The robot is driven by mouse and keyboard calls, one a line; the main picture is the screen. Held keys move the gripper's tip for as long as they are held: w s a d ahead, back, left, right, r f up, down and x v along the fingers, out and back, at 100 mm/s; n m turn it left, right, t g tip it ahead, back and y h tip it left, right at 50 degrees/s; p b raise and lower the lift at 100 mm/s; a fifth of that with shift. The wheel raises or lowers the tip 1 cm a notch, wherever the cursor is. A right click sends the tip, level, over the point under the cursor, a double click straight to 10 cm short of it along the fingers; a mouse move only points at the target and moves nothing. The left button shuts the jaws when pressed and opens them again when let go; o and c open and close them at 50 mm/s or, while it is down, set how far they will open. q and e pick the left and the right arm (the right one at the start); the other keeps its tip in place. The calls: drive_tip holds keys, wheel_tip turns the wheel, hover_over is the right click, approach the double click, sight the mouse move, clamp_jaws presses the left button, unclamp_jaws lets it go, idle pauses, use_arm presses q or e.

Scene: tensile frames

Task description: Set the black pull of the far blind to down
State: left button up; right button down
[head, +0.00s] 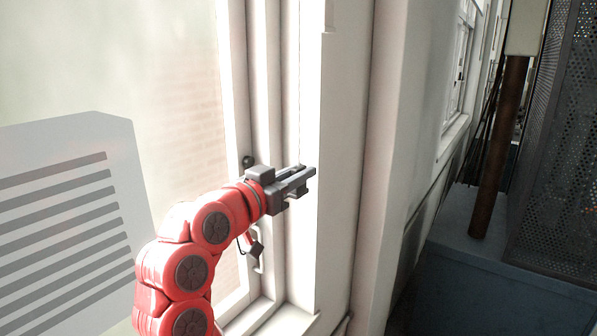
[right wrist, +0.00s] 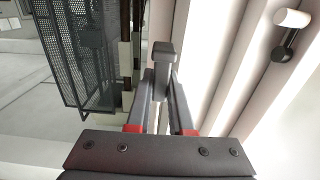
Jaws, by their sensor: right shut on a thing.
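My right gripper (head: 303,181) is in the middle of the head view, in front of the white window frame. It also shows in the right wrist view (right wrist: 163,88), with its two fingers pointing away. A dark grey-black piece, which looks like the black pull (right wrist: 163,57), sits between the fingertips. The fingers are shut on it. In the head view the fingers mostly hide it. The blind itself cannot be made out clearly in either view. My left gripper is not in view.
A black ball knob (head: 248,161) is on the frame just left of the gripper; a similar knob with a white end (right wrist: 281,54) shows in the wrist view. A perforated dark screen (head: 560,150) and a brown post (head: 497,145) stand at right. A white wall (head: 405,130) projects between.

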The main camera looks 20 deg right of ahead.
drive_tip(key=c, duration=0.8)
unclamp_jaws()
drive_tip(key=b+v, duration=0.4)
drive_tip(key=v, duration=1.3)
drive_tip(key=shift+a+b, duration=0.2)
drive_tip(key=shift+b, duration=0.2)
